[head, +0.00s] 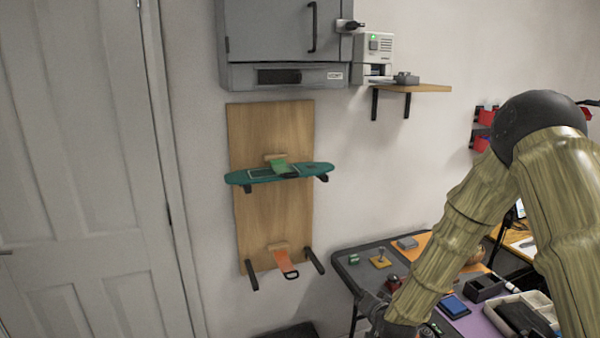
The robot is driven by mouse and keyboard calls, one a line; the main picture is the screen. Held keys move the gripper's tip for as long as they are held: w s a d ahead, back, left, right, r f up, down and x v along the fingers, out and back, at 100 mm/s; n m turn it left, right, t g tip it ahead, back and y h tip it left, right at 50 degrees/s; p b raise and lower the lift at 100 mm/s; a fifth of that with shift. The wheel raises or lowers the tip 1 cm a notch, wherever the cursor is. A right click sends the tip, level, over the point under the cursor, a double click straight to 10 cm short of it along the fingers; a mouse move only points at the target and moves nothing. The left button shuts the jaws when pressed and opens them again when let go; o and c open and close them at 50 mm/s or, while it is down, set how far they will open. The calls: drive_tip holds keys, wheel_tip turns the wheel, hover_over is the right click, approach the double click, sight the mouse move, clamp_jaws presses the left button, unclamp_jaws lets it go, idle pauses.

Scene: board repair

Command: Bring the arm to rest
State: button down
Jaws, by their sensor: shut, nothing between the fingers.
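My arm (455,230), with wood-patterned links and a dark round elbow joint, comes in from the right and slopes down to the left over the dark table (348,262). My gripper (372,308) is at the bottom of the view, near the table's left front edge. It is shut and I see nothing held in it. The arm hides part of the table, and the fingertips are small and partly lost against dark things.
A teal skateboard deck (250,176) lies on the wooden wall rack (245,130). A grey cabinet (270,35) hangs above it, beside a small shelf (425,88). The table holds a blue pad (454,306), an organizer tray (541,302) and small parts. The floor by the door (85,180) is mostly out of view.

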drive_tip(key=s+f+n+g, duration=0.3)
drive_tip(key=s+f+g, duration=0.3)
drive_tip(key=s+f, duration=1.5)
drive_tip(key=s+d+f+n+g, duration=0.1)
drive_tip(key=s+g, duration=0.1)
drive_tip(key=s, duration=0.7)
drive_tip(key=s+d+f+n+g+h, duration=0.1)
drive_tip(key=s+f+g, duration=0.1)
drive_tip(key=s, duration=0.8)
drive_tip(key=s+d+f+n+g, duration=0.1)
drive_tip(key=s+d+g, duration=0.1)
drive_tip(key=s, duration=0.7)
drive_tip(key=shift+s+f+h, duration=0.2)
drive_tip(key=shift+h, duration=0.2)
